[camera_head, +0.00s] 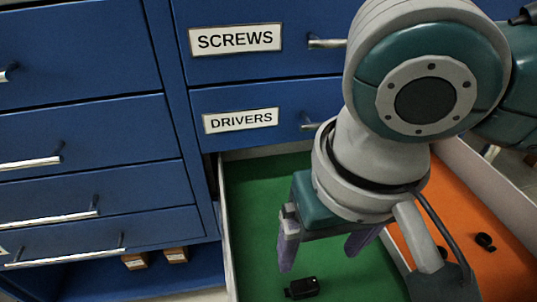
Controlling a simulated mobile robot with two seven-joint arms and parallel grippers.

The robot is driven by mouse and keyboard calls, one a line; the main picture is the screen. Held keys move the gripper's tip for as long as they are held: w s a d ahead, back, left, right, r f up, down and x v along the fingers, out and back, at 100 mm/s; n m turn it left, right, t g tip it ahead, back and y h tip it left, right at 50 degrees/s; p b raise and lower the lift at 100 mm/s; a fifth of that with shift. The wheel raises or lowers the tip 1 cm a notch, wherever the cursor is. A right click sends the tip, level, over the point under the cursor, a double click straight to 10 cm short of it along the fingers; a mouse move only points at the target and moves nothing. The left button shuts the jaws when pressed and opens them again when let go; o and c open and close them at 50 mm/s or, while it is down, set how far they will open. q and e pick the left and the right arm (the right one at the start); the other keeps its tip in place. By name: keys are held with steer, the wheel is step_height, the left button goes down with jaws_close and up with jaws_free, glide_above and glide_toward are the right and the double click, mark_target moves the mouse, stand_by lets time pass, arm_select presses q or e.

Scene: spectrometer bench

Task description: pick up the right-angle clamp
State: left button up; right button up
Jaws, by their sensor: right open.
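A small black block-like part (303,288) lies on the green floor of an open drawer, near the bottom of the view. It may be the right-angle clamp, but it is too small to be sure. My right gripper (319,262) is open and empty, with its two purple fingers pointing down into the green compartment. The black part shows just below and between the fingers in the picture, apart from them. Another small black part (485,241) lies on the orange floor at the right. My left gripper is not in view.
The open drawer has a green section (252,190) and an orange section (490,205), with a divider partly hidden by my right arm. Its pale left wall (226,235) stands close to the gripper. Closed blue drawers labelled SCREWS (236,39) and DRIVERS (241,120) rise behind.

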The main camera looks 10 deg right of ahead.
steer(key=f, duration=0.1)
steer(key=b, duration=0.3)
glide_above(305, 286)
steer(key=f, duration=0.4)
steer(key=shift+s+d+f, duration=0.15)
steer(key=shift+d+f, duration=0.05)
steer(key=shift+f, duration=0.05)
step_height(305, 286, down, 5)
steer(key=b, duration=0.3)
steer(key=shift+a+f, duration=0.15)
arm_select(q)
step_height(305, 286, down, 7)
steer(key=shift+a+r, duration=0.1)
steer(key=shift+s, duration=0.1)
arm_select(e)
jaws_close()
